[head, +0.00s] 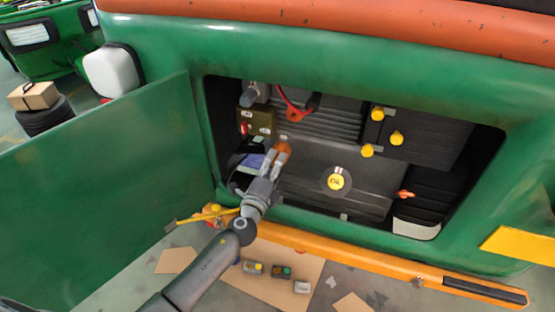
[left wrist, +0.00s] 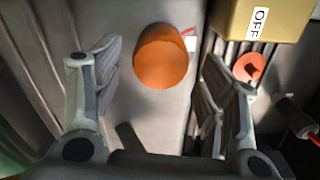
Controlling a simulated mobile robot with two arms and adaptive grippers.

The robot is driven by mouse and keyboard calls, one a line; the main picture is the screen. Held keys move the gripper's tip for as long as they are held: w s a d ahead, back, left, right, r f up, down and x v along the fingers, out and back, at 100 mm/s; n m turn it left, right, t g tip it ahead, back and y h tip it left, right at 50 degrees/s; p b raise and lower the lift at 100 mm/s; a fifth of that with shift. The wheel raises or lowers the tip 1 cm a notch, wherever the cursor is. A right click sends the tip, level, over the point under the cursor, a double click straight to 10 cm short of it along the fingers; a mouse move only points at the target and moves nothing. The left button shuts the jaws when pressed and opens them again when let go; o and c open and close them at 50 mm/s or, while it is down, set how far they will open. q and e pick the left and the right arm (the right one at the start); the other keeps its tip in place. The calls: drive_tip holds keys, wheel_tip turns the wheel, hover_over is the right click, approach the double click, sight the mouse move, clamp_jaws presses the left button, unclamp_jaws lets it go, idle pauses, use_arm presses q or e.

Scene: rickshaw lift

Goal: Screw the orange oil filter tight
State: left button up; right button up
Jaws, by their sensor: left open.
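The orange oil filter (head: 284,147) sits in the engine bay of the green rickshaw, just beyond my left gripper's fingertips. In the left wrist view the filter (left wrist: 160,57) is a round orange cylinder mounted on a grey surface, between the two fingers and ahead of them. My left gripper (head: 274,160) is open, with a visible gap between each finger and the filter. The fingers partly cover the filter's lower side in the head view. My right gripper is not in view.
A box marked OFF (left wrist: 263,18) with a red knob (left wrist: 249,67) is close to the right finger. A yellow OIL cap (head: 336,181) and yellow caps (head: 397,138) lie to the right. The open green door (head: 100,190) stands left; the orange sill (head: 370,262) runs below.

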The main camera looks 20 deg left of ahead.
use_arm(q)
drive_tip(key=w, duration=0.3)
drive_tip(key=shift+w+b, duration=0.3)
drive_tip(key=shift+w, duration=0.1)
drive_tip(key=shift+d+f+n+b, duration=0.1)
drive_tip(key=shift+f+n+b, duration=0.1)
drive_tip(key=shift+n+b, duration=0.4)
drive_tip(key=n+b, duration=0.1)
drive_tip(key=n, duration=0.3)
drive_tip(key=shift+r+n, duration=0.15)
drive_tip(key=shift+n, duration=0.25)
drive_tip(key=n, duration=0.3)
drive_tip(key=shift+r+n, duration=0.1)
drive_tip(key=shift+n, duration=0.3)
drive_tip(key=shift+c, duration=0.2)
